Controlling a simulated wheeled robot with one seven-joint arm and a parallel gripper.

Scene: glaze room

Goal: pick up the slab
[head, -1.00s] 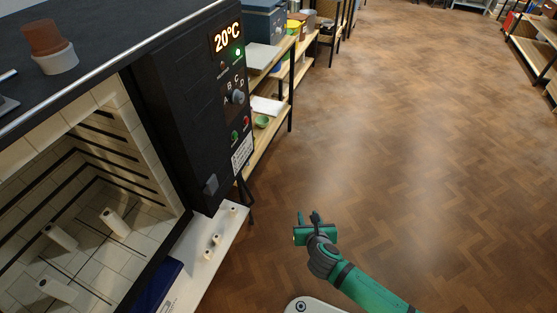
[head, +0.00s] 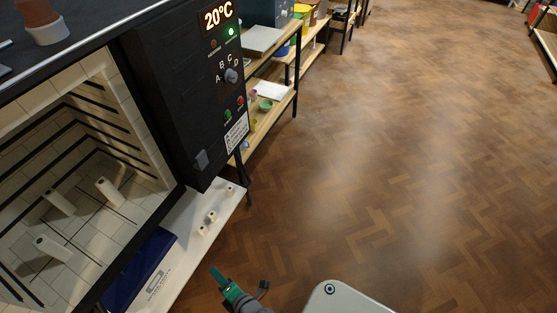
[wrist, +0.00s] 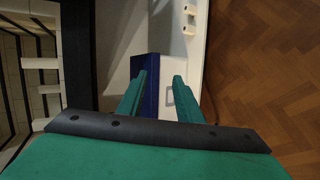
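I cannot tell for certain which thing is the slab. A flat grey-white piece (head: 262,40) lies on the upper level of the wooden rack, and a flat white piece (head: 272,91) lies on its lower level. My gripper (head: 239,279) is low in the head view, near the front edge of the white ledge below the kiln and well short of the rack. The wrist view shows my gripper (wrist: 163,72) with its two green fingers apart and nothing held between them.
The open kiln (head: 180,90) stands at left with several white posts inside. Its white ledge (head: 190,250) carries small white pieces and a dark blue object (head: 140,270). The wooden rack (head: 285,108) also holds small bowls. The parquet floor (head: 400,150) at right is clear.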

